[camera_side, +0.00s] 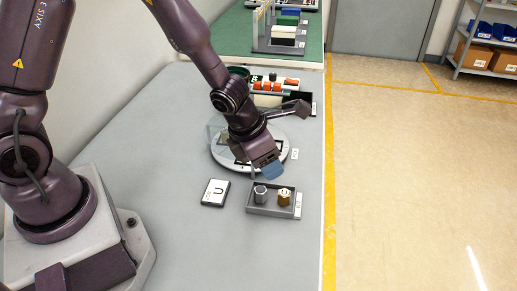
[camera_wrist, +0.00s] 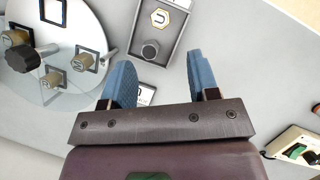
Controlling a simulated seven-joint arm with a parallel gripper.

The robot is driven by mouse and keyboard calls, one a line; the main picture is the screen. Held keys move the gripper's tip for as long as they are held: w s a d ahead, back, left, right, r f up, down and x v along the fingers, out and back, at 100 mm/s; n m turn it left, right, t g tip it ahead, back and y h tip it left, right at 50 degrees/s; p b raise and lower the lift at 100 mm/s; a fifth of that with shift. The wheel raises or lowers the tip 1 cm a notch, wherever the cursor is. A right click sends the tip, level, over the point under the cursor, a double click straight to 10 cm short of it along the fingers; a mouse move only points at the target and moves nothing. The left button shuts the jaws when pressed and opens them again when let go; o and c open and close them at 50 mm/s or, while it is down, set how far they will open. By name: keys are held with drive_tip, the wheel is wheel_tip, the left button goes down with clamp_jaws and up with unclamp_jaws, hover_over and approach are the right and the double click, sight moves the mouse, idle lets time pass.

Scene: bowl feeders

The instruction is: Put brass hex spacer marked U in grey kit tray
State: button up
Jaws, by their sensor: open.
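The grey kit tray (camera_side: 271,211) lies on the bench and shows at the top of the wrist view (camera_wrist: 181,24). A brass hex spacer (camera_side: 284,197) stands upright inside it; its top carries a dark mark that looks like a U in the wrist view (camera_wrist: 160,18). A grey hex spacer (camera_side: 260,193) stands beside it in the tray, also in the wrist view (camera_wrist: 150,49). My gripper (camera_side: 270,171) is open, with nothing between its blue fingers (camera_wrist: 159,65). It is above the bench near the tray, apart from both spacers.
A round white feeder disc (camera_wrist: 84,30) behind the tray carries several brass spacers, a dark knob (camera_wrist: 22,57) and a clear guard. A rack with orange parts (camera_side: 275,86) stands farther back.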

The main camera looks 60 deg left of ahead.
drive_tip(key=s+a+r+n+t+y, duration=0.15)
drive_tip(key=a+r+n, duration=0.25)
drive_tip(key=r+n, duration=0.4)
drive_tip(key=s+a+r+n+y, duration=0.2)
drive_tip(key=s+a+r+n, duration=0.3)
drive_tip(key=n, duration=0.6)
drive_tip(key=s+d+r+n+h, duration=0.1)
drive_tip(key=s+r+n, duration=0.7)
drive_tip(key=n, duration=1.2)
drive_tip(key=s+h, duration=0.1)
drive_tip(key=s, duration=0.2)
drive_tip(key=shift+d+r, duration=0.4)
